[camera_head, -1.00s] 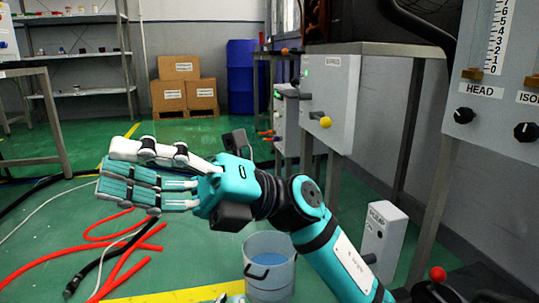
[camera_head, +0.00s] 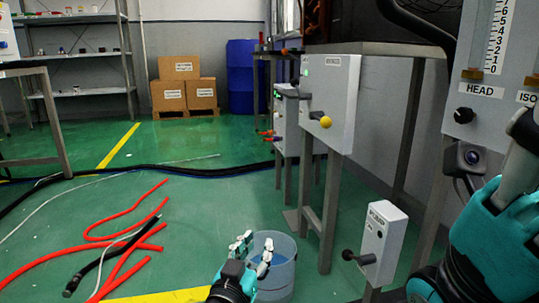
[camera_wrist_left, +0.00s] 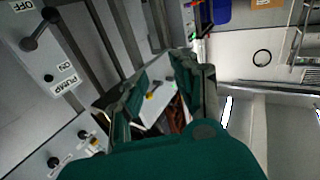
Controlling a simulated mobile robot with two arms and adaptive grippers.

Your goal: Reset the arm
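My left gripper (camera_head: 256,248) is at the bottom middle of the head view, in front of the blue-grey bucket (camera_head: 279,276). Its fingers are apart with nothing between them. In the left wrist view its two teal fingers (camera_wrist_left: 163,100) also stand apart, with a gap between the tips. My right arm and hand (camera_head: 500,235) fill the lower right edge of the head view, large and close. The right fingers are cut off by the frame, so their state is unclear.
The pump box (camera_head: 383,238) with its lever stands right of the bucket. A grey box with a yellow knob (camera_head: 331,100) stands behind. A control panel (camera_head: 476,105) is at the right. Red hoses (camera_head: 110,235) lie on the left floor. Green floor (camera_head: 190,190) is open mid-left.

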